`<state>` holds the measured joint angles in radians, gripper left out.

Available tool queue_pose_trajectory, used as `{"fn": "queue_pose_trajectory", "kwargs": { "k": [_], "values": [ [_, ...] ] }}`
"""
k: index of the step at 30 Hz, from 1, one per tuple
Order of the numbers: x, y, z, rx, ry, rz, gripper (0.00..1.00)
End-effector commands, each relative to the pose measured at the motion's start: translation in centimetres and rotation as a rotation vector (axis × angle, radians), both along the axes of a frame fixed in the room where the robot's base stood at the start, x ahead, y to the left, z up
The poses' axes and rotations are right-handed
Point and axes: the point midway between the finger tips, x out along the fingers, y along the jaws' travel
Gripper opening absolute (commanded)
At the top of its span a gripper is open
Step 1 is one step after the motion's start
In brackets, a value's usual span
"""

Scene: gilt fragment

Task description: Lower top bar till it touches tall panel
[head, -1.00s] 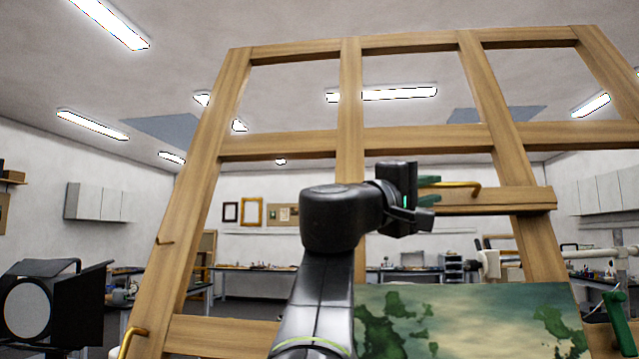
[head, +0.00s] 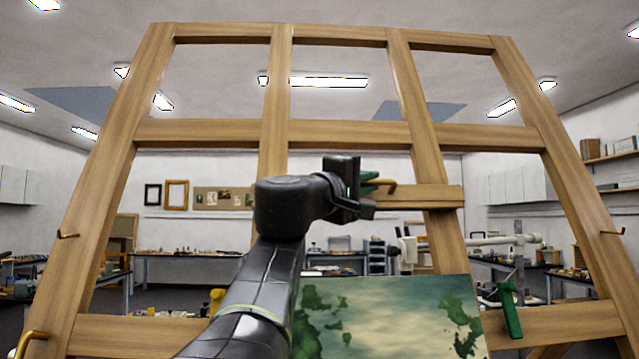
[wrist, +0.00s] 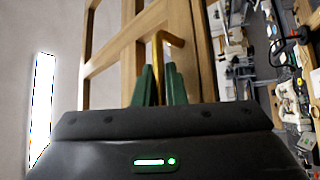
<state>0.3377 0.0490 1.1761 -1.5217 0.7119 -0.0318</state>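The top bar (head: 425,197) is a short wooden bar across an upright of the big wooden easel. A brass handle (head: 388,185) juts from it. The tall panel (head: 395,315), a green painted board, stands below, with a clear gap between its top edge and the bar. My gripper (head: 373,182) is at the handle, left of the bar in the head view. In the wrist view its two green fingers (wrist: 160,88) stand close on either side of the brass handle (wrist: 158,48) and appear shut on it. The panel's lower part is out of view.
The easel's upper crossbar (head: 350,134) runs above the top bar. A green clamp or handle (head: 510,310) is right of the panel. Brass hooks (head: 30,343) sit on the outer posts. Benches (head: 190,262) line the back wall.

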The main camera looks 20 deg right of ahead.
Motion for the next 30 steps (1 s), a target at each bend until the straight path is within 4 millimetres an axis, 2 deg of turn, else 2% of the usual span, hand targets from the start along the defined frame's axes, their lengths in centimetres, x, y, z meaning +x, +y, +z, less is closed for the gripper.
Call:
{"fn": "queue_pose_trajectory", "kwargs": {
  "k": [5, 8, 30],
  "values": [
    [-0.1, 0.0, -0.3, 0.0, 0.0, 0.0, 0.0],
    [-0.3, 0.1, -1.1, 0.0, 0.001, 0.0, 0.0],
    [-3.9, 0.9, -9.7, 0.001, 0.0, -0.001, 0.0]
  ]
}}
